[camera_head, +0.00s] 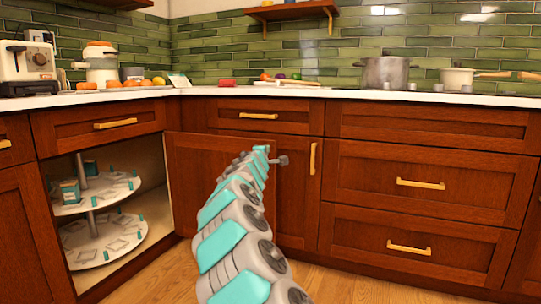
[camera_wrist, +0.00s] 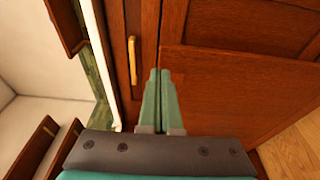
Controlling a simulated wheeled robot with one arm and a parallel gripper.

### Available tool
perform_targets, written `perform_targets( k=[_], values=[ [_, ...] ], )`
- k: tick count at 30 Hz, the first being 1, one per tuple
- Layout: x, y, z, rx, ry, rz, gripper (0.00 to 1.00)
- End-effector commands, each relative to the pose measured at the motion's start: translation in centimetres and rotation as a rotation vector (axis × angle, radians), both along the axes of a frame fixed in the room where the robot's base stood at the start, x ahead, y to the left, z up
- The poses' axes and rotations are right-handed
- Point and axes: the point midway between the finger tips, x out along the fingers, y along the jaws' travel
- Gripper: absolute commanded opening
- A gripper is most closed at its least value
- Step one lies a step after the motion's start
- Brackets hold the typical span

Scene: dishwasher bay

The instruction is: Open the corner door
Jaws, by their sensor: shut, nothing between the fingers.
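The corner cabinet stands open on its left side in the head view, showing a two-tier round carousel (camera_head: 97,202). A wooden corner door panel (camera_head: 205,170) stands to the right of this opening, partly hidden by my arm. It also seems to show as the large panel on the right in the wrist view (camera_wrist: 225,95). My gripper (camera_head: 284,160) is in front of the cabinet fronts, right of the panel. In the wrist view my gripper (camera_wrist: 160,75) has its green fingers together and empty, by the panel's edge. I cannot tell whether they touch it.
A drawer with a gold handle (camera_head: 258,116) is above the panel. A narrow front with an upright gold handle (camera_head: 312,158) and a stack of drawers (camera_head: 420,185) are to the right. The counter (camera_head: 210,91) holds pots and food. Wooden floor (camera_head: 330,275) is clear in front.

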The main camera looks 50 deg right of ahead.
Motion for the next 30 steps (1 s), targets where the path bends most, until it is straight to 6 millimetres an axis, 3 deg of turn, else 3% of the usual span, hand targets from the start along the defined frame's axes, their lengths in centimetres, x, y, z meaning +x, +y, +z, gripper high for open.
perform_targets(
  k=[4, 15, 30],
  values=[
    [-1.4, 0.2, 0.0, -0.005, 0.005, -0.009, 0.0],
    [-3.0, 1.1, 0.0, -0.003, 0.003, -0.005, 0.0],
    [-3.4, 1.4, -0.1, 0.0, 0.0, -0.007, 0.0]
  ],
)
